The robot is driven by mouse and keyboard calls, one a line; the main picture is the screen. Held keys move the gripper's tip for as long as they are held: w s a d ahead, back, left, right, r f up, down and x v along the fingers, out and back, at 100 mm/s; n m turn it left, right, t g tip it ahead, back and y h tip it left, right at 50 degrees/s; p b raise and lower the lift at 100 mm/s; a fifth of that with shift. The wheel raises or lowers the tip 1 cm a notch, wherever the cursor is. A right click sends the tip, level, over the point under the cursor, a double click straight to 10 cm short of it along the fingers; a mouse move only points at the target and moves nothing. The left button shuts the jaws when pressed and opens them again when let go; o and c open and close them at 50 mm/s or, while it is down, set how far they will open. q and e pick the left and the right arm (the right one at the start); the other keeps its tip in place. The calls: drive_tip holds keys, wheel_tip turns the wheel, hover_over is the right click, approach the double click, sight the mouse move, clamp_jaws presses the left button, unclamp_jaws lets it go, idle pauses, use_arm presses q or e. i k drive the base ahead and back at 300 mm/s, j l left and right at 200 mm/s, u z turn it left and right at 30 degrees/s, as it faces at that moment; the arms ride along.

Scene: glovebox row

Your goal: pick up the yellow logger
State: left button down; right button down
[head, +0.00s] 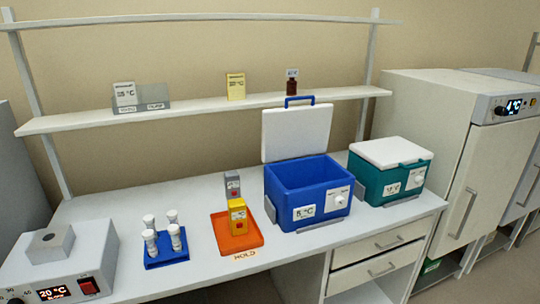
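The yellow logger (237,215) is a small upright box with a dark red mark on its front. It stands on the orange tray (252,240), which has a "HOLD" label at its front edge. A similar grey logger (232,186) stands just behind it, at the back of the tray. Neither of my grippers shows in the head view.
Right of the tray stands a blue cooler (292,186) with its lid open, then a teal cooler (370,186) with its lid shut. Left are a blue rack (166,262) with several white-capped tubes and a grey heater block (62,262). A shelf (200,108) runs above.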

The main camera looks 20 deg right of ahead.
sight(237, 208)
drive_tip(key=i+l+u, duration=0.45)
drive_tip(key=l, duration=0.2)
drive_tip(key=l+u, duration=0.25)
drive_tip(key=i+l, duration=0.05)
drive_tip(key=l, duration=0.05)
